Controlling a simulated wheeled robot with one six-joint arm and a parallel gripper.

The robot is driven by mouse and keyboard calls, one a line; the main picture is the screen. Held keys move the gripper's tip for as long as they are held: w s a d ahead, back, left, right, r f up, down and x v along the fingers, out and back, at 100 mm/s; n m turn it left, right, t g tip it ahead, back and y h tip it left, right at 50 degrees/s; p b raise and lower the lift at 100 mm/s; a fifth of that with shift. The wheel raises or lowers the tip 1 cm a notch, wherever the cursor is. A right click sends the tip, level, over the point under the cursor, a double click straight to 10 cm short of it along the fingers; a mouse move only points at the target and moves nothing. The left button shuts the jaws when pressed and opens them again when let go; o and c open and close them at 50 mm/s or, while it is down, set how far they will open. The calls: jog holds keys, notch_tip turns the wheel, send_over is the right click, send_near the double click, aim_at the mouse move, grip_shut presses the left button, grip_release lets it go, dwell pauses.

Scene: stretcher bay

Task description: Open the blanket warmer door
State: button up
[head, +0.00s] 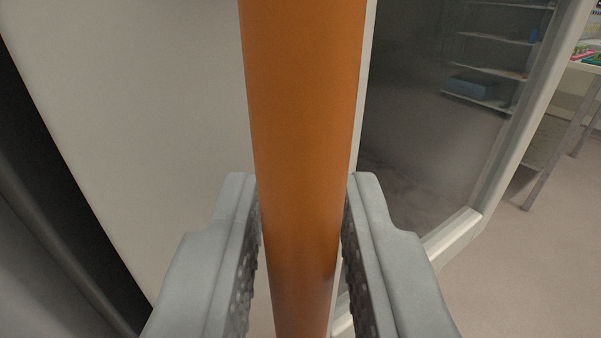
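An orange upright bar handle (303,95) runs from the top of the head view down between the fingers of my gripper (303,185). The two grey fingers lie against its left and right sides, so my gripper looks shut on it. Behind the bar on the right is a pale-framed glass panel (415,120), which I take for the blanket warmer door. A plain pale panel (140,110) fills the left. The bar hides the strip between them. I cannot tell whether the door stands ajar.
Through or in the glass show shelves (495,38) with a blue box (472,87). A dark band (45,150) runs down the far left. At the far right stands a table (592,68) with small coloured items. Bare floor (530,270) lies at the lower right.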

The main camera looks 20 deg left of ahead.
jog(key=shift+w, duration=0.1)
jog(key=shift+c, duration=0.4)
grip_shut()
